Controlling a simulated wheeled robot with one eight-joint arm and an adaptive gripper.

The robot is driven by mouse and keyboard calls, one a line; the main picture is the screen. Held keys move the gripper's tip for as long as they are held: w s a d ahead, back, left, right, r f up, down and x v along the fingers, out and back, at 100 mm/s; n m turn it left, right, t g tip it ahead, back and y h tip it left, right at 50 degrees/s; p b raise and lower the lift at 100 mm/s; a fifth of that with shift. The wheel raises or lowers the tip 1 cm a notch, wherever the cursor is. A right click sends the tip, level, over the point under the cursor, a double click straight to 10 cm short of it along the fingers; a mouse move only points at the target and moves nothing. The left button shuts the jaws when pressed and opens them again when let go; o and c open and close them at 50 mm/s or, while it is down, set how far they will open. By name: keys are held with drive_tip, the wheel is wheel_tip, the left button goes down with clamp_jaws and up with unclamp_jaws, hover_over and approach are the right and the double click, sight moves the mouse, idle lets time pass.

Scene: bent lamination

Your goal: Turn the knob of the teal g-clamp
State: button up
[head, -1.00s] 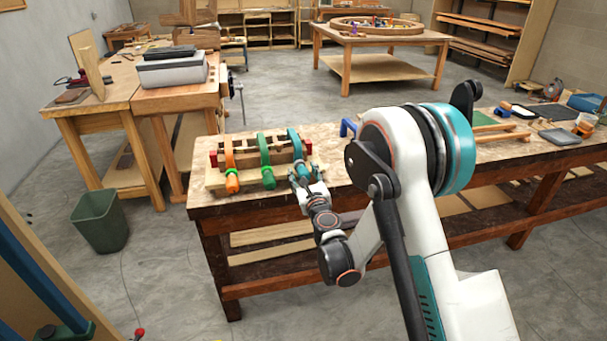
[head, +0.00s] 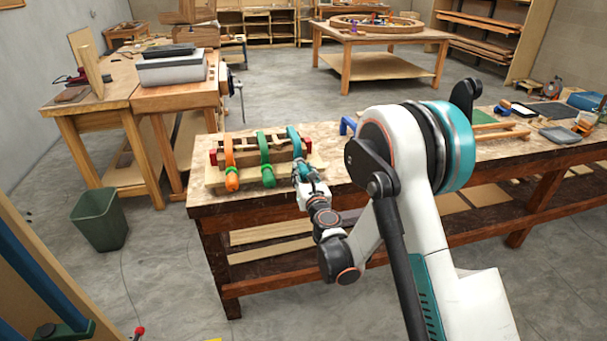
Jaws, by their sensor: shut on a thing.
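The teal g-clamp (head: 294,141) is the rightmost of three clamps on a wooden lamination form (head: 212,178) at the left end of the workbench. Its curved frame stands over the form. Its knob end at the front is mostly covered by my gripper (head: 302,172). My gripper is at the front of the teal clamp and shut on its knob. The fingers are small in the head view, and the exact grip on the knob is hard to make out.
A green clamp (head: 265,160) and an orange clamp (head: 230,165) stand close to the left. A blue clamp-like item (head: 348,125) lies on the bench to the right, behind my arm. The workbench (head: 330,178) has some bare top right of the form. A green bin (head: 100,218) stands on the floor.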

drive_tip(key=m, duration=0.4)
drive_tip(key=shift+m, duration=0.4)
drive_tip(key=m, duration=0.3)
drive_tip(key=shift+m, duration=0.3)
drive_tip(key=m, duration=0.4)
drive_tip(key=shift+m, duration=0.3)
drive_tip(key=m, duration=0.4)
drive_tip(key=shift+r, duration=0.1)
drive_tip(key=m, duration=0.9)
drive_tip(key=shift+m, duration=0.3)
drive_tip(key=m, duration=0.3)
drive_tip(key=shift+m, duration=0.3)
drive_tip(key=m, duration=1.1)
drive_tip(key=shift+d+m, duration=0.1)
drive_tip(key=shift+m, duration=0.3)
drive_tip(key=m, duration=0.3)
drive_tip(key=shift+m, duration=0.3)
drive_tip(key=m, duration=0.3)
drive_tip(key=shift+m, duration=0.3)
drive_tip(key=m, duration=1.3)
drive_tip(key=shift+m, duration=0.4)
